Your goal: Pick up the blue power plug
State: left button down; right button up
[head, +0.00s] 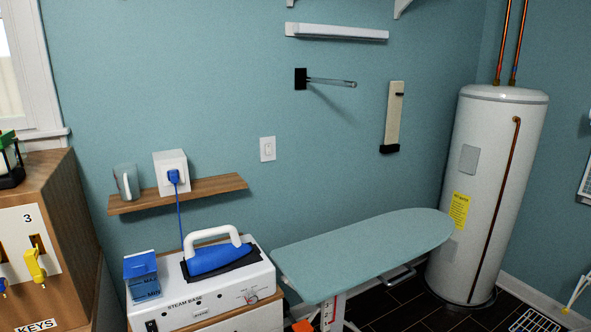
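The blue power plug (174,176) sits in the white outlet box (168,160) on the wall, just above the wooden shelf. Its blue cord (180,220) hangs down past the shelf edge toward the blue and white iron (215,255). The iron rests on the white steam base (190,300). Neither of my grippers shows in the head view.
A blue container (142,277) is at the steam base's left. A key cabinet (40,225) is at far left. An ironing board (365,250) and water heater (485,200) stand right.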

aim_at(172, 175)
jog(key=i+l+u, duration=0.25)
jog(key=i+l, duration=0.6)
jog(key=i, duration=0.1)
